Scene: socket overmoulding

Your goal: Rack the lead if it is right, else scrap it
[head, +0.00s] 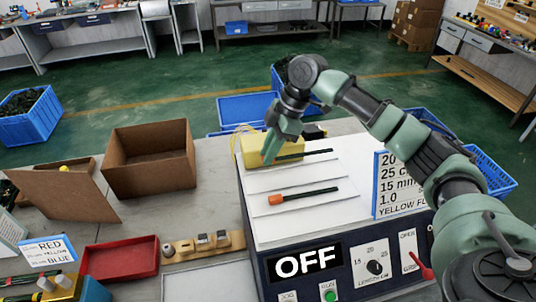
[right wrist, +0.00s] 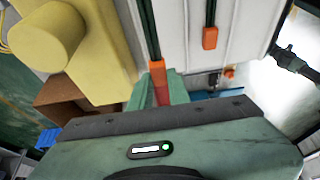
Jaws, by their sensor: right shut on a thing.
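My right gripper (head: 272,154) is at the back of the machine's white top (head: 350,225), beside a yellow block (head: 250,148). It is shut on a dark lead (head: 305,154), whose free part points right. In the right wrist view the lead's orange end (right wrist: 160,78) sits between the jaws (right wrist: 162,92). A second dark lead with an orange end (head: 276,199) lies on the white top in front; its end also shows in the right wrist view (right wrist: 210,38). A partly hidden sign (head: 388,187) reads 20, 25 c, 15 mm, 1.0, YELLOW. My left gripper is not in view.
The machine's display (head: 304,262) reads OFF, beside a length knob (head: 375,267) and a red lever (head: 421,265). On the grey bench are a red tray (head: 118,258), an open cardboard box (head: 150,175), a wooden holder (head: 203,244) and a RED/YELLOW/BLUE card (head: 48,251). Blue crates (head: 245,105) stand behind.

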